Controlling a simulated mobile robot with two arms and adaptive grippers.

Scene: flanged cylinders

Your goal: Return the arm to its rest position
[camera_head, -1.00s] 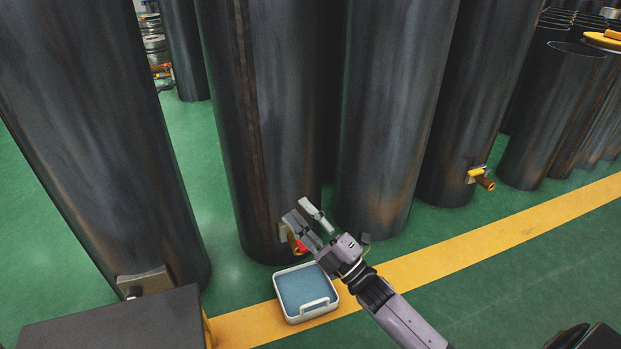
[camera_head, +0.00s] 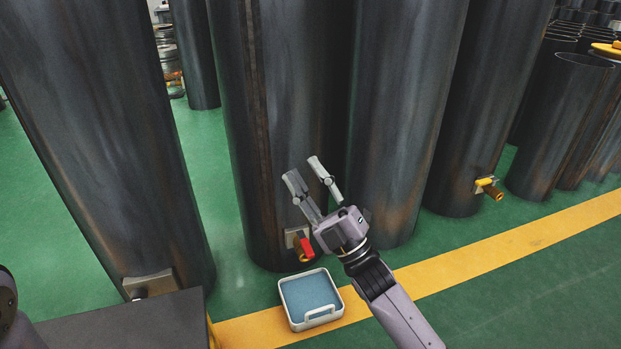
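My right arm comes in from the lower right. Its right gripper (camera_head: 305,172) is open, with two grey fingers spread apart and nothing between them. The fingers point up and to the left, in front of a tall dark cylinder (camera_head: 285,100). The gripper is above and behind the blue-and-white tray in the picture. A red valve (camera_head: 307,248) on the cylinder's base plate shows just left of the gripper's palm. My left gripper is not in view.
A white-rimmed tray with a blue inside (camera_head: 287,302) sits on the floor by the yellow line (camera_head: 480,248). More tall cylinders (camera_head: 405,120) stand close behind. A yellow valve (camera_head: 487,183) juts out at right. A dark box top (camera_head: 125,322) is at lower left. Green floor is clear at lower right.

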